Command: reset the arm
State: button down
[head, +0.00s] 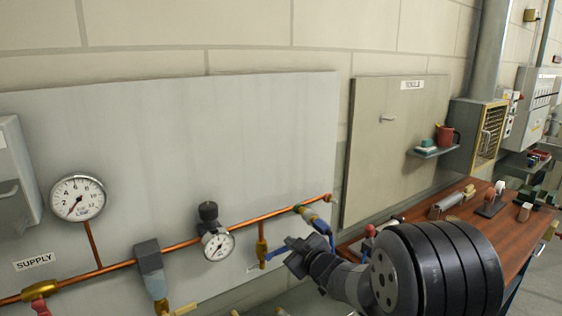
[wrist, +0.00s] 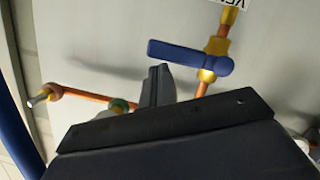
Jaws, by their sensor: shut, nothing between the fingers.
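My gripper (head: 298,258) is in front of the pipe panel, at the lower middle of the head view, with my dark arm reaching in from the lower right. In the wrist view the narrow dark fingers (wrist: 159,80) are together, with nothing between them. A blue-handled brass valve (head: 262,248) is just left of the gripper in the head view. In the wrist view its blue lever (wrist: 188,57) lies just right of the fingertips; I cannot tell the exact gap.
A copper pipe (head: 110,268) crosses the grey panel (head: 150,140), with a large gauge (head: 77,198) and a small gauge (head: 217,243). A wooden workbench (head: 478,225) with tools stands at right. A shelf (head: 432,152) carries a red mug (head: 445,136).

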jog(key=s+a+r+n+t+b, duration=0.2)
jog(key=s+a+r+n+b, duration=0.2)
jog(key=a+n, duration=0.2)
jog(key=shift+s+n+h+b, duration=0.15)
jog(key=shift+n+h+b, duration=0.25)
jog(key=shift+n, duration=0.2)
dwell(0.6)
jog(key=shift+d+f, duration=0.1)
dwell(0.4)
